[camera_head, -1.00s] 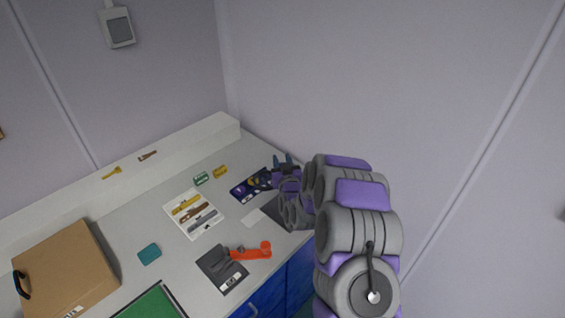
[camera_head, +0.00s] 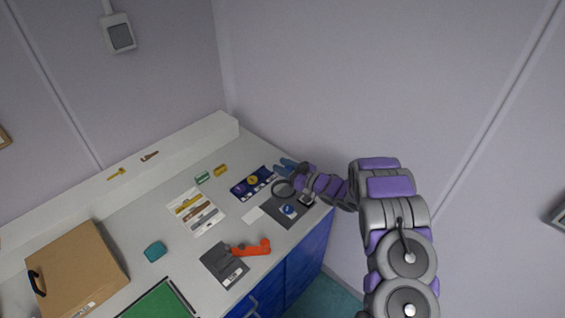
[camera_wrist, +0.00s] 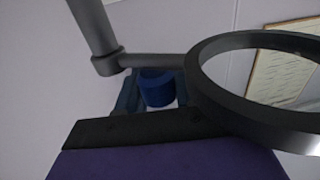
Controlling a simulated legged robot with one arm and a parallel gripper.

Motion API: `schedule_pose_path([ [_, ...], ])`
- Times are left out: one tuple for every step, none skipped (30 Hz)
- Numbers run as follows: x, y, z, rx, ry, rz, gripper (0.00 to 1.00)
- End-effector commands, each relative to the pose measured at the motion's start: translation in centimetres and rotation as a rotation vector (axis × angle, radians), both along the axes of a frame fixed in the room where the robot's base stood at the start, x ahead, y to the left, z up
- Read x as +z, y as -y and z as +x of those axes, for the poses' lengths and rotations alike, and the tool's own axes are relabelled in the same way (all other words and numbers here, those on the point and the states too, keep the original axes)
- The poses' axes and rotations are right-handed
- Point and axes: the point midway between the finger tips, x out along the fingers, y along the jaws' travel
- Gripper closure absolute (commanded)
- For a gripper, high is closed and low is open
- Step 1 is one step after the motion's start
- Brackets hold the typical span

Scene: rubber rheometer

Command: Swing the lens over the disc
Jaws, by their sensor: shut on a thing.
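The lens is a dark ring (camera_head: 283,188) on a thin arm, over the far left edge of a dark base plate (camera_head: 278,215). My gripper (camera_head: 285,164) is just past the ring. In the wrist view the lens ring (camera_wrist: 199,85) fills the right side, with its rod and post at upper left. My gripper's fingers (camera_wrist: 156,92) are shut on a blue knob (camera_wrist: 157,88), partly hidden behind the dark bar in front.
A navy tray (camera_head: 238,196) with coloured parts lies left of the lens. A grey device with an orange handle (camera_head: 252,248), a white sheet (camera_head: 183,195), a teal block (camera_head: 155,250) and a cardboard box (camera_head: 70,275) are on the counter. A wall stands close behind.

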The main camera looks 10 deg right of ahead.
Motion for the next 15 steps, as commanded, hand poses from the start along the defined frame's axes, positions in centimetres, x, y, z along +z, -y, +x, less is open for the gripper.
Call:
schedule_pose_path([
  [0.22, 0.22, 0.06, 0.014, 0.004, 0.0, 1.0],
  [0.22, 0.24, 0.05, 0.022, 0.005, 0.001, 1.0],
  [0.18, 0.3, 0.02, 0.032, 0.004, 0.001, 1.0],
  [0.14, 0.32, -0.03, 0.04, 0.003, 0.002, 1.0],
  [0.12, 0.33, -0.04, 0.046, 0.003, 0.002, 1.0],
  [0.12, 0.34, -0.05, 0.053, 0.003, 0.002, 1.0],
  [0.12, 0.32, -0.06, 0.058, 0.003, 0.002, 1.0],
  [0.13, 0.33, -0.07, 0.062, 0.004, 0.001, 1.0],
  [0.14, 0.34, -0.08, 0.067, 0.004, 0.001, 1.0],
  [0.16, 0.35, -0.08, 0.07, 0.004, 0.001, 1.0],
  [0.17, 0.36, -0.07, 0.072, 0.004, 0.002, 1.0],
  [0.2, 0.36, -0.06, 0.074, 0.005, 0.001, 1.0],
  [0.2, 0.37, -0.05, 0.075, 0.005, 0.001, 1.0],
  [0.21, 0.37, -0.05, 0.075, 0.005, 0.001, 1.0],
  [0.22, 0.37, -0.04, 0.076, 0.006, 0.001, 1.0],
])
